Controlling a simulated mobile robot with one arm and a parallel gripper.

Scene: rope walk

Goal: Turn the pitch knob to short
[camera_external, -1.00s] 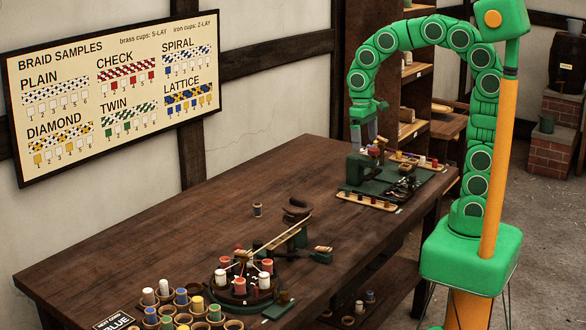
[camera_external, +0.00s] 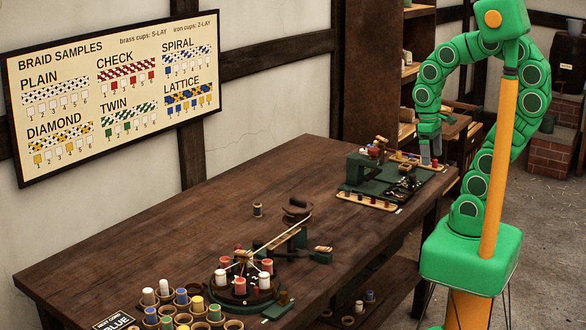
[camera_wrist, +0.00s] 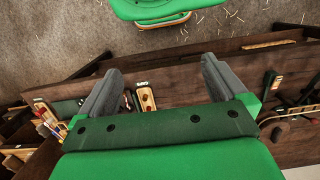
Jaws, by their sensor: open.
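My gripper (camera_external: 431,160) is open and empty, pointing down at the far right end of the table. It is beside and above the green machine (camera_external: 368,174), and the rack behind that machine is partly hidden by it. In the wrist view its two grey fingers (camera_wrist: 158,86) are wide apart, with a small wooden rack of bobbins (camera_wrist: 147,99) showing between them. I cannot pick out the pitch knob or read a "short" mark; dark metal fittings (camera_external: 404,184) on the green machine are too small to tell apart.
The dark wooden table (camera_external: 190,225) has clear room in its middle. A round braiding stand (camera_external: 240,302) with red and white bobbins and several loose bobbins stand at the near end. A small spool (camera_external: 257,210) stands alone. Wooden shelves (camera_external: 375,70) rise behind the table.

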